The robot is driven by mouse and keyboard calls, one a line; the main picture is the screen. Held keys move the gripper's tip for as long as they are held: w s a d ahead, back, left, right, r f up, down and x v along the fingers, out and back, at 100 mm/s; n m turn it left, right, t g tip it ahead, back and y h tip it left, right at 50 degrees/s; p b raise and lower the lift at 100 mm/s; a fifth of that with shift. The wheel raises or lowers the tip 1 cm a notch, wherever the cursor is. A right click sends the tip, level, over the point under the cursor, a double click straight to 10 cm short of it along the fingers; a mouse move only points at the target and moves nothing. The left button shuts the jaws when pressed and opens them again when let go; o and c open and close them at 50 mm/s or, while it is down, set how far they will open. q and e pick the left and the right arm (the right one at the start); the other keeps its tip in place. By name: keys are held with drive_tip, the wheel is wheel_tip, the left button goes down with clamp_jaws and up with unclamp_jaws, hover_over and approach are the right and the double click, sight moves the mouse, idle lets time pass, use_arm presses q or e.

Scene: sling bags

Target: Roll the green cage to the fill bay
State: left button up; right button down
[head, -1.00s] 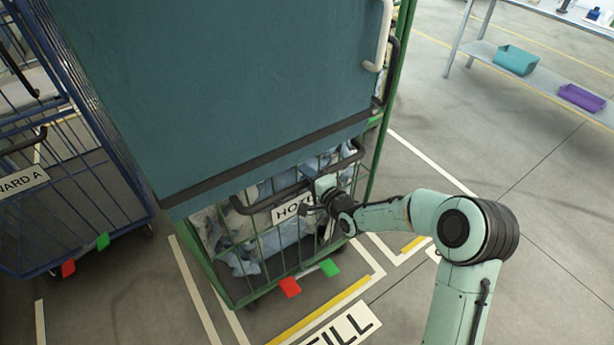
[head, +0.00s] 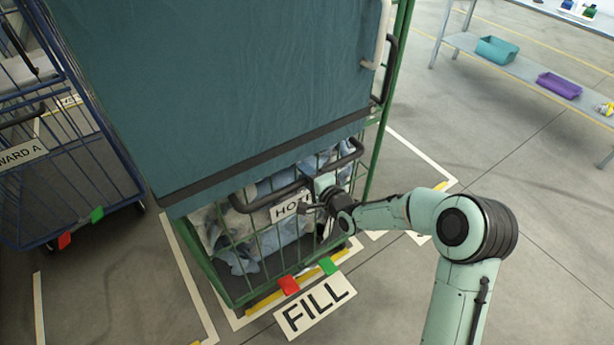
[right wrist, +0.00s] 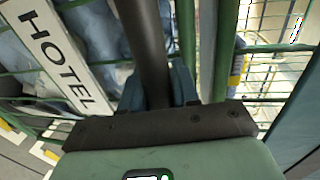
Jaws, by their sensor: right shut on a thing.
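The green cage (head: 377,150) stands upright in the middle of the head view, with a teal cover (head: 220,90) over its upper part and pale blue and white cloth inside. A HOTEL sign (head: 287,209) hangs on its front, and it also shows in the right wrist view (right wrist: 55,55). My right gripper (head: 320,186) is shut on the cage's dark handle bar (right wrist: 147,45), beside the sign. The fill bay's FILL plate (head: 315,304) lies on the floor just in front of the cage. The cage's front edge is over the bay's yellow strip. My left gripper is out of view.
A blue cage (head: 85,185) with a WARD A sign stands at the left, with a gap between the cages. A grey shelf (head: 510,65) with a teal bin (head: 497,50) and a purple bin (head: 559,85) stands at the back right. The floor at right is clear.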

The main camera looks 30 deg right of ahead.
drive_tip(key=shift+s+f, duration=0.15)
drive_tip(key=shift+f, duration=0.15)
drive_tip(key=c, duration=0.9)
unclamp_jaws()
drive_tip(key=shift+s, duration=0.1)
drive_tip(key=shift+s+r, duration=0.15)
drive_tip(key=shift+r, duration=0.05)
drive_tip(key=p+v, duration=0.1)
drive_tip(key=v, duration=1.2)
drive_tip(key=shift+s+r, duration=0.15)
drive_tip(key=shift+s, duration=0.05)
